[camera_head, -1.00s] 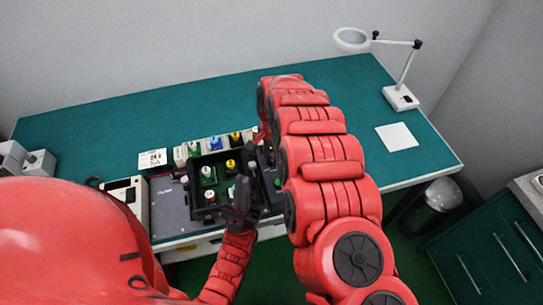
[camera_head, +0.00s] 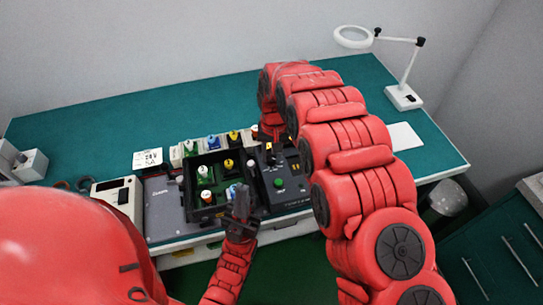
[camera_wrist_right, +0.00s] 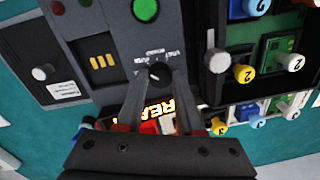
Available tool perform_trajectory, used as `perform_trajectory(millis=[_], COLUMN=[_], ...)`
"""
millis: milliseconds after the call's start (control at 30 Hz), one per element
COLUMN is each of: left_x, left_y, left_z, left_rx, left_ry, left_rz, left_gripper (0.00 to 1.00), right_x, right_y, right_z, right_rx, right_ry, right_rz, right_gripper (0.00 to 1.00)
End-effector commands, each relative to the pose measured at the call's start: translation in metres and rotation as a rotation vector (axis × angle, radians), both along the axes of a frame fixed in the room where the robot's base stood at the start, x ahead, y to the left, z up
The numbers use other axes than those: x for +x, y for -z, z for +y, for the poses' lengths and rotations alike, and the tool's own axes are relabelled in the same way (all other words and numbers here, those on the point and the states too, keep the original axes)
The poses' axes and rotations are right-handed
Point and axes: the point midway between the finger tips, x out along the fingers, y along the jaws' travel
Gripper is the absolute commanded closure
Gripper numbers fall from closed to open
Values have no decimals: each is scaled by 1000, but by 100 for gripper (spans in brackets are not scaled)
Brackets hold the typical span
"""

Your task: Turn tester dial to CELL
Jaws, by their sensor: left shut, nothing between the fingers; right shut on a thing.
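The tester (camera_head: 288,180) is a dark box with a green button (camera_head: 279,183), on the bench right of a black tray. In the right wrist view its black dial (camera_wrist_right: 155,74) sits below a large green button (camera_wrist_right: 148,55), with small labels around it that I cannot read. My right gripper (camera_wrist_right: 160,82) is shut on the dial, its fingers on either side of the knob. My left gripper (camera_head: 241,200) is shut and empty, above the front edge of the black tray.
The black tray (camera_head: 190,195) holds several colored-capped pieces, with another row behind it. A grey panel (camera_head: 163,208) and a white card (camera_head: 147,159) lie left. A magnifier lamp (camera_head: 403,97) stands at the back right. The back of the bench is clear.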

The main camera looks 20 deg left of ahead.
Motion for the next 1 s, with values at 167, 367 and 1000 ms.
perform_trajectory(millis=[167,367,1000], left_x=[0,0,0], left_y=[7,13,21], left_z=[0,0,0], left_rx=[0,0,0], left_ry=[0,0,0], left_rz=[0,0,0], left_gripper=[100,100,100], right_x=[2,1,1], right_y=[2,2,0], right_z=[-1,-1,1], right_rx=[1,2,2], right_ry=[-161,-325,-568], right_rz=[-2,-1,-2], right_gripper=[100,100,100])
